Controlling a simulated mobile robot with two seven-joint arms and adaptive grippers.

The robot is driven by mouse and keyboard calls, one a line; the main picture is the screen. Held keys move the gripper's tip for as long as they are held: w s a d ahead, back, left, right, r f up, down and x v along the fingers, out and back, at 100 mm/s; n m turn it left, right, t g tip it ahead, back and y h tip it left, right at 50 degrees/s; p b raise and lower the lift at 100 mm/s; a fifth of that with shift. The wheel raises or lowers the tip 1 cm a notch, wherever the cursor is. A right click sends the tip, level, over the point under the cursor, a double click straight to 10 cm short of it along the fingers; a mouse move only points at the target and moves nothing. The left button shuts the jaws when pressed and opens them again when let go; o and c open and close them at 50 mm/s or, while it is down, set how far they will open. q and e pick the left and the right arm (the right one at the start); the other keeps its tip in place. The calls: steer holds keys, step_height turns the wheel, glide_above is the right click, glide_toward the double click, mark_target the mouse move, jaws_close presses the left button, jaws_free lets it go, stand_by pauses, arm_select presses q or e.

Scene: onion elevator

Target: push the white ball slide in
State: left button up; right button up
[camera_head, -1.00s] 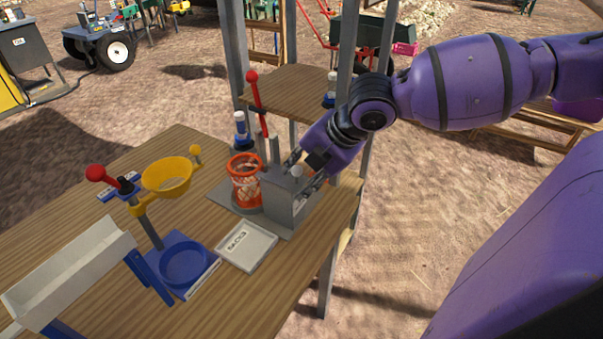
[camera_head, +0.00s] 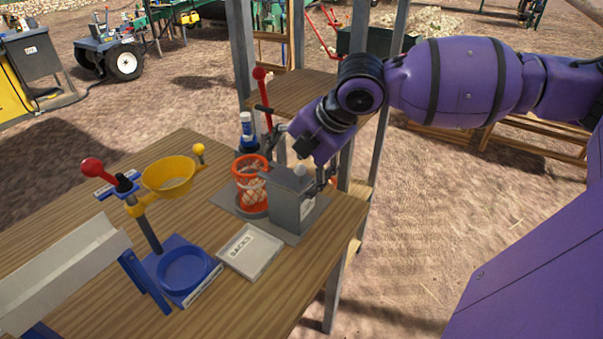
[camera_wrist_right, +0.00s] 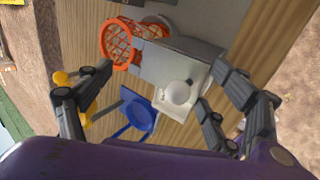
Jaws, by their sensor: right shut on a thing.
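How far the slide is in cannot be told. My left gripper is not in view.
An orange basket (camera_head: 251,184) with onions stands close beside the box, with a red-knobbed lever (camera_head: 264,100) behind. A grey sacks tray (camera_head: 250,252), blue stand (camera_head: 183,268), yellow funnel (camera_head: 168,175) and pale chute (camera_head: 65,275) are left. Grey posts rise behind the table.

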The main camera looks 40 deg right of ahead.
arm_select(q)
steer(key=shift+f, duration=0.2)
arm_select(e)
steer(key=shift+o, duration=1.1)
steer(key=shift+w+a+f, duration=0.1)
steer(key=shift+w+a, duration=0.1)
steer(key=shift+w, duration=0.2)
